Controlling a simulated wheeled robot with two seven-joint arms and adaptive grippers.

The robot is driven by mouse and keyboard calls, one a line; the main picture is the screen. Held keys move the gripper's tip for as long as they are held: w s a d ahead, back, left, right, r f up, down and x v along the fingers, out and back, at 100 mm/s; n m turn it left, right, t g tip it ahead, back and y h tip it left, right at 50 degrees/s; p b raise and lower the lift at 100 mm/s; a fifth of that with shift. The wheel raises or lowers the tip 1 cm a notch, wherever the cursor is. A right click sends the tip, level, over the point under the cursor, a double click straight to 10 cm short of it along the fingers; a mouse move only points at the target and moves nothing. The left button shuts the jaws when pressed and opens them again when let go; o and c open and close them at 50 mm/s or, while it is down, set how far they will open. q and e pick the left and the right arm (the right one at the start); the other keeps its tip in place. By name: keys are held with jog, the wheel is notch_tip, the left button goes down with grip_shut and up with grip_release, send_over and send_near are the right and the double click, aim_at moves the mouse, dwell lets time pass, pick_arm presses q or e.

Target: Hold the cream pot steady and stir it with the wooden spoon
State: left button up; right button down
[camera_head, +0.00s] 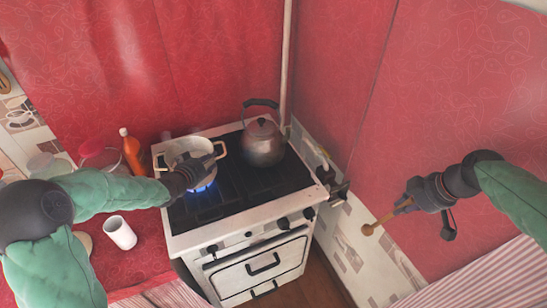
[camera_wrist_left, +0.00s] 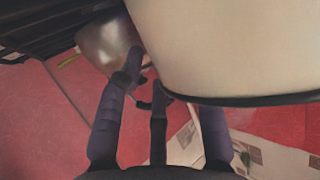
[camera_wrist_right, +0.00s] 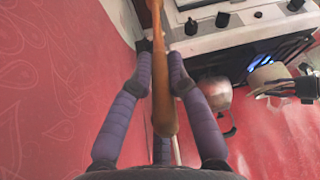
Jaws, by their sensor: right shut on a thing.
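The cream pot (camera_head: 170,152) stands on the hob at the back left, over a blue flame, with a handle on each side. Its pale wall (camera_wrist_left: 235,45) fills the upper right of the left wrist view. My left gripper (camera_head: 212,160) is at the pot's right front side. Its fingers are apart, and one is partly hidden behind the pot. My right gripper (camera_head: 406,203) is shut on the wooden spoon (camera_head: 374,226) in the air, right of the stove. In the right wrist view, the spoon (camera_wrist_right: 165,105) passes between the fingertips; its far end is cut off.
A grey kettle (camera_head: 264,146) stands on the hob right of the pot. The white stove (camera_head: 240,224) has knobs along its front edge. An orange bottle (camera_head: 131,150) and a white cup (camera_head: 120,233) stand on the red counter (camera_head: 150,262) at left. A red wall (camera_head: 430,90) is at right.

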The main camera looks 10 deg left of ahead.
pick_arm(q)
jog(key=shift+w, duration=0.15)
grip_shut()
dwell(0.4)
grip_release()
